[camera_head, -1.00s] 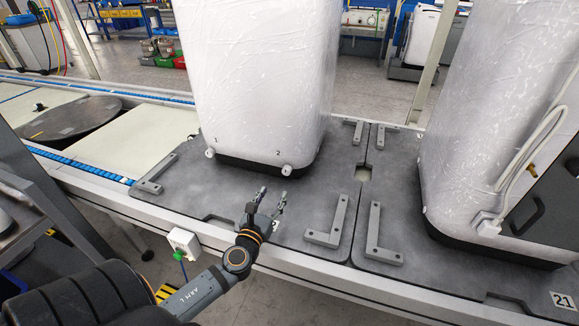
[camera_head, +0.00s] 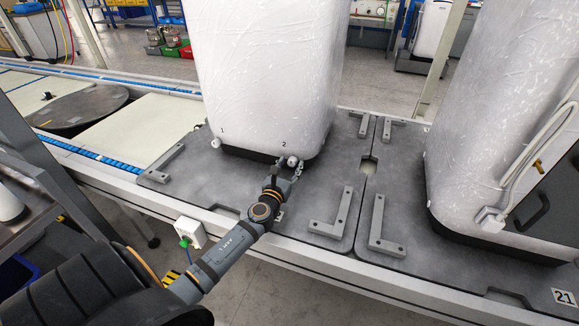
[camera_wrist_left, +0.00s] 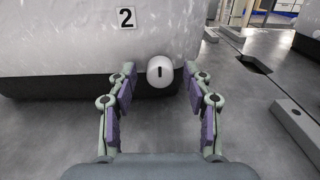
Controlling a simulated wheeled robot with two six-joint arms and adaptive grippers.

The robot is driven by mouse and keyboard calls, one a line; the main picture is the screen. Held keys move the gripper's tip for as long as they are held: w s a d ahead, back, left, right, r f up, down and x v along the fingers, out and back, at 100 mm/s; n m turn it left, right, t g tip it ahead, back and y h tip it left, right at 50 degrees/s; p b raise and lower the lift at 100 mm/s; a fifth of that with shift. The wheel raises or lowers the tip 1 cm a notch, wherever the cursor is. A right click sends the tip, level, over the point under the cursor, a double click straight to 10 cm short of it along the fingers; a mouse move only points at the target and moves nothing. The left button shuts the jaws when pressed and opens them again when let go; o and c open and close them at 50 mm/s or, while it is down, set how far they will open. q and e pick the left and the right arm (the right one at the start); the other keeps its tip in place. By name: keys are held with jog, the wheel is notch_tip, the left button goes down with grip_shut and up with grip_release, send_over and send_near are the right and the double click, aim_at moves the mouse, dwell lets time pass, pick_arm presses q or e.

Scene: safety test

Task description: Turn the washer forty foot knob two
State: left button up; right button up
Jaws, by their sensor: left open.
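The washer (camera_head: 270,75) is a tall white wrapped body with a dark base, standing on a grey pallet. Two small white knobs sit low on its front. Knob one (camera_head: 216,143) is at the left below the label 1. Knob two (camera_head: 292,161) is at the right below the label 2. In the left wrist view, knob two (camera_wrist_left: 160,70) is round with a short dark upright mark. My left gripper (camera_head: 287,168) is open, its fingers on either side of knob two, with gaps visible in the wrist view (camera_wrist_left: 160,88). My right gripper is not in view.
Grey L-shaped brackets (camera_head: 335,218) are fixed on the pallet (camera_head: 225,190). A second wrapped white unit (camera_head: 480,110) stands at the right. A small white box with a green button (camera_head: 190,232) hangs at the conveyor's front edge.

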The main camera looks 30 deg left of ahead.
pick_arm(q)
jog(key=shift+c, duration=0.2)
grip_shut()
